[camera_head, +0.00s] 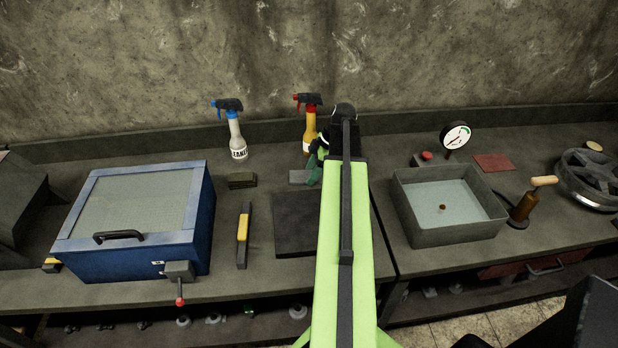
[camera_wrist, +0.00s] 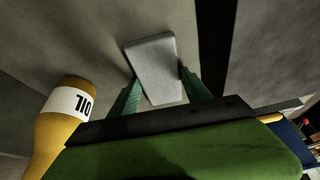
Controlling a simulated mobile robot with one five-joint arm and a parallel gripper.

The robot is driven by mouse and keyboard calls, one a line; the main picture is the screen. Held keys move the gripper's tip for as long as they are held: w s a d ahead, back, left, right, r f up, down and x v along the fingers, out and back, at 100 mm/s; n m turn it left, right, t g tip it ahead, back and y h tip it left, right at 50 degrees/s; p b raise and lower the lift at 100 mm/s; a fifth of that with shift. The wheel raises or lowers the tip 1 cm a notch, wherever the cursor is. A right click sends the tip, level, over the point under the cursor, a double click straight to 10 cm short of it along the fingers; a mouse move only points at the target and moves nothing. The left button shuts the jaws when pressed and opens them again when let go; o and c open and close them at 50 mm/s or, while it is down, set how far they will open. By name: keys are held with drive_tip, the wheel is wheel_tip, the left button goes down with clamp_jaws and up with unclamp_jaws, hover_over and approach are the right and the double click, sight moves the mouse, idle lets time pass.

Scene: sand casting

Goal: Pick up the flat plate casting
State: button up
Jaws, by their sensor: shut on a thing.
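The flat plate casting (camera_wrist: 155,60) is a light grey rectangular plate with rounded corners. In the wrist view it sits between the two green fingers of my gripper (camera_wrist: 161,82), which is shut on it with one finger at each side edge. In the head view the plate (camera_head: 299,177) shows as a small grey piece just left of my gripper (camera_head: 315,173), behind the dark square slab. My arm hides part of this area. I cannot tell whether the plate touches the bench.
The yellow oil bottle (camera_head: 310,128) stands close behind my gripper; it also shows in the wrist view (camera_wrist: 66,104). A dark slab (camera_head: 294,222), a yellow-handled brush (camera_head: 243,236) and a blue cabinet (camera_head: 140,225) lie left. A water tank (camera_head: 450,226) stands right.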

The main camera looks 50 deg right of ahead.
clamp_jaws()
drive_tip(key=shift+r, duration=0.1)
drive_tip(key=shift+r+p, duration=0.2)
drive_tip(key=shift+p, duration=0.15)
drive_tip(key=r+p, duration=0.4)
drive_tip(key=shift+s+d+r+p, duration=0.1)
drive_tip(key=shift+s+r+p, duration=0.2)
drive_tip(key=shift+r, duration=0.05)
drive_tip(key=s+d+r+p, duration=0.4)
drive_tip(key=s+r+p, duration=0.2)
drive_tip(key=s, duration=0.4)
drive_tip(key=shift+s, duration=0.25)
